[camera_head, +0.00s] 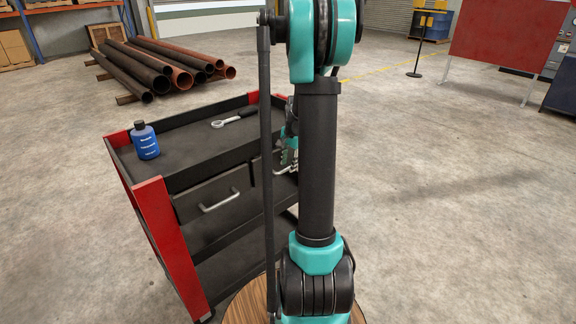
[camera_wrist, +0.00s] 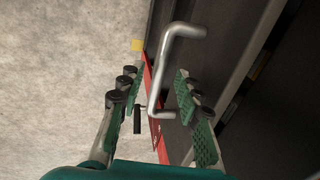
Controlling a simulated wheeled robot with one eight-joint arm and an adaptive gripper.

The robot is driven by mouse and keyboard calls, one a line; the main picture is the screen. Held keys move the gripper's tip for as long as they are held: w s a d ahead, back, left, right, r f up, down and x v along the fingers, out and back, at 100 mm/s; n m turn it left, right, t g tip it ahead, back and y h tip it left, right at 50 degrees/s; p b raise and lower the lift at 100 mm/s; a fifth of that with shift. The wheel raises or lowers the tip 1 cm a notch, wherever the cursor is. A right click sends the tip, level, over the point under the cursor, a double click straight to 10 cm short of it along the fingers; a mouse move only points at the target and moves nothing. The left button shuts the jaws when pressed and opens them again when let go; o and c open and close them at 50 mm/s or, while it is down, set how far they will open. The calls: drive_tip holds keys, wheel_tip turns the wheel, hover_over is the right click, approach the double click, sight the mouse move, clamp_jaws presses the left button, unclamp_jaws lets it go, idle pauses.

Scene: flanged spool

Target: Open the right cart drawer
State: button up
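The cart (camera_head: 170,240) has black trays and red corner posts. Its right drawer (camera_head: 257,170) is mostly hidden behind my arm in the head view, and I cannot tell there whether it stands out. A silver bar handle (camera_wrist: 158,85) fills the middle of the wrist view, fixed to a dark drawer front (camera_wrist: 215,45). My gripper (camera_head: 288,158) is at the right drawer's front. In the wrist view its green-padded fingers are spread, one on each side of the handle. Gaps show between both pads and the bar.
The left drawer (camera_head: 215,196) has its own silver handle (camera_head: 220,201). Pipes (camera_head: 160,62) are stacked behind. The floor right of the cart is clear.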

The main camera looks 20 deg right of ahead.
drive_tip(key=shift+w+f, duration=0.1)
drive_tip(key=shift+f, duration=0.45)
clamp_jaws()
